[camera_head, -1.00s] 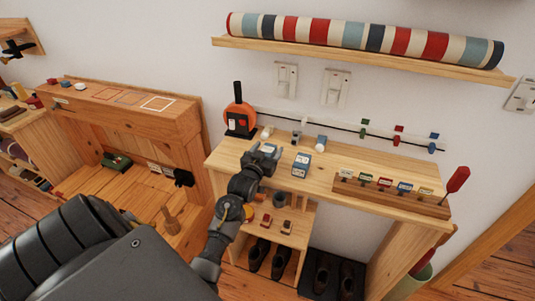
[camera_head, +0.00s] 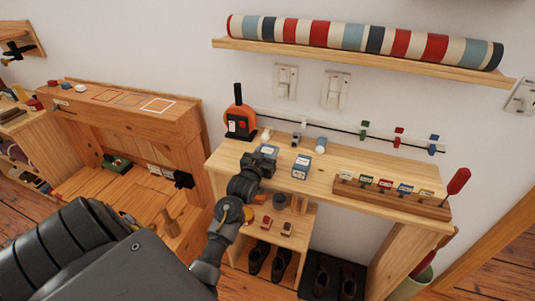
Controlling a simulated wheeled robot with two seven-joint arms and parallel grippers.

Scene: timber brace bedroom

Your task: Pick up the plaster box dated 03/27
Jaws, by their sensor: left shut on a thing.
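Two small blue-and-white boxes show on the wooden bench (camera_head: 330,185). One box (camera_head: 302,167) stands free, with a white label on its front. The other (camera_head: 269,150) is at my left gripper (camera_head: 262,157), which is shut on it at the bench's left part. The gripper and wrist hide part of this box. The dates on both boxes are too small to read, so I cannot tell which is dated 03/27. My right gripper is not in view.
An orange-and-black device (camera_head: 240,120) stands behind the gripper. Small white containers (camera_head: 320,145) stand behind the boxes. A wooden rack with coloured tags (camera_head: 390,192) and a red-handled tool (camera_head: 459,180) are at the right. Shoes (camera_head: 270,258) sit below.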

